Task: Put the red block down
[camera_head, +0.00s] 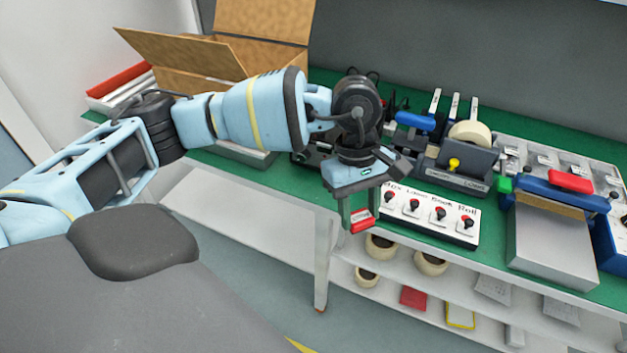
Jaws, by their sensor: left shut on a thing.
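The red block (361,222) is between the fingers of my left gripper (361,214). The gripper points down and is shut on the block, at the front edge of the green-topped bench (290,182). I cannot tell how high the block is above the bench, or whether it is just in front of the edge. The fingers hide part of the block. My right gripper is not in view.
A white panel with several red-and-black knobs (437,212) lies just right of the gripper. A tape dispenser (458,160) stands behind it. A grey box with a blue-handled tool (553,240) is at the right. An open cardboard box (197,62) stands at back left.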

